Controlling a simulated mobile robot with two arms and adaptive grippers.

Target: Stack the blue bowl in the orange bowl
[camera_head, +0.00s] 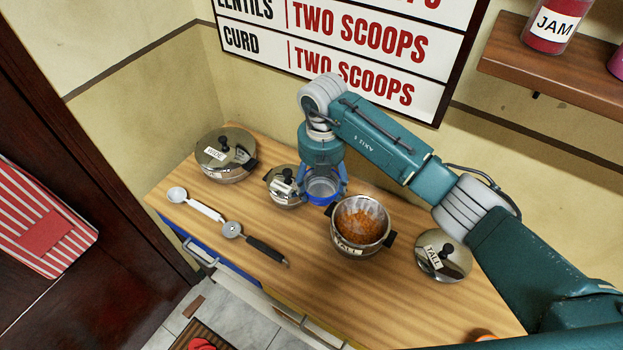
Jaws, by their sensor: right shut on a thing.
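My right gripper (323,192) points down over the table, between a small lidded steel pot and a larger open pot. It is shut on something. A small orange thing (486,338) shows at the bottom edge, mostly cut off or hidden by my right arm. I cannot tell whether it is the orange bowl. My left gripper is not in view.
The wooden counter (290,290) holds a wide lidded pot (226,155), a small lidded pot (279,199), an open steaming pot of orange-brown food (361,222), a loose lid (443,262), a white-handled scoop (195,204) and a black-handled scoop (255,243). A shelf (550,70) juts out at upper right.

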